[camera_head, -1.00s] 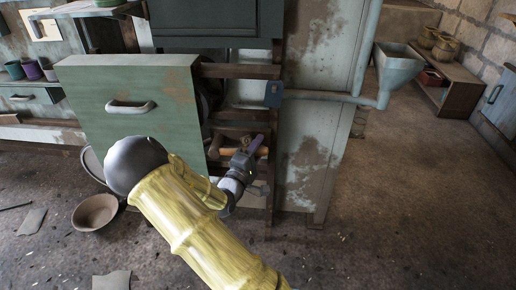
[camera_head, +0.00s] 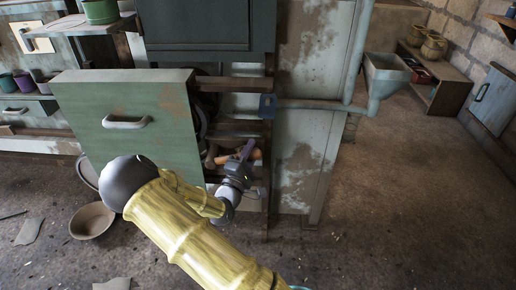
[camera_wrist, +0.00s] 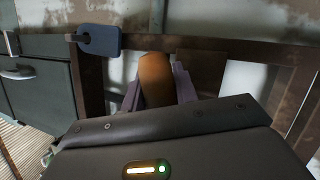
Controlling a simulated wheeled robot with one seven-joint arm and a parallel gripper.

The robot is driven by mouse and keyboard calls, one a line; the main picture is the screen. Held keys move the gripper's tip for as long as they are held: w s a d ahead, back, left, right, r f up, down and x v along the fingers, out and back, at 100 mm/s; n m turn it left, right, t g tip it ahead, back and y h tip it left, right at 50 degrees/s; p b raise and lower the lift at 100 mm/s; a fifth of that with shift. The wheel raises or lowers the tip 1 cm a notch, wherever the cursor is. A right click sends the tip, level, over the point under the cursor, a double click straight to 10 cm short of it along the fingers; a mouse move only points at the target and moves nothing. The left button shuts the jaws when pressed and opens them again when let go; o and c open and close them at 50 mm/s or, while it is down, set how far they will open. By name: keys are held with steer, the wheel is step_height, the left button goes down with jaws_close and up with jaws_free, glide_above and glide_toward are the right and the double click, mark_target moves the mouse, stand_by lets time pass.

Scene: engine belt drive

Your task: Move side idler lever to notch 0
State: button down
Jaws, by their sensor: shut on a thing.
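An orange-brown lever handle (camera_wrist: 155,78), which I take for the side idler lever, stands between the purple fingers of my gripper (camera_wrist: 157,90) in the wrist view. The fingers are shut on it, one on each side. In the head view my gripper (camera_head: 246,151) is at the opening beside the green panel, with parts of the orange handle (camera_head: 256,154) showing next to the fingers. The lever's lower end and any notches are hidden, so I cannot tell its notch.
A green panel (camera_head: 85,110) with a pale handle juts out left of my arm. A blue tag (camera_head: 267,106) hangs on the frame above my gripper and also shows in the wrist view (camera_wrist: 100,40). A pipe with a funnel (camera_head: 385,75) is at right. A bowl (camera_head: 92,220) lies on the floor.

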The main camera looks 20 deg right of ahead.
steer(key=shift+w+a+r+n+p, duration=0.1)
steer(key=shift+a+r+n+p, duration=0.05)
steer(key=shift+r+n+p, duration=0.35)
steer(key=shift+t, duration=0.3)
steer(key=c, duration=1.1)
jaws_free()
steer(key=p+v, duration=0.2)
steer(key=v, duration=1.5)
steer(key=shift+a, duration=0.2)
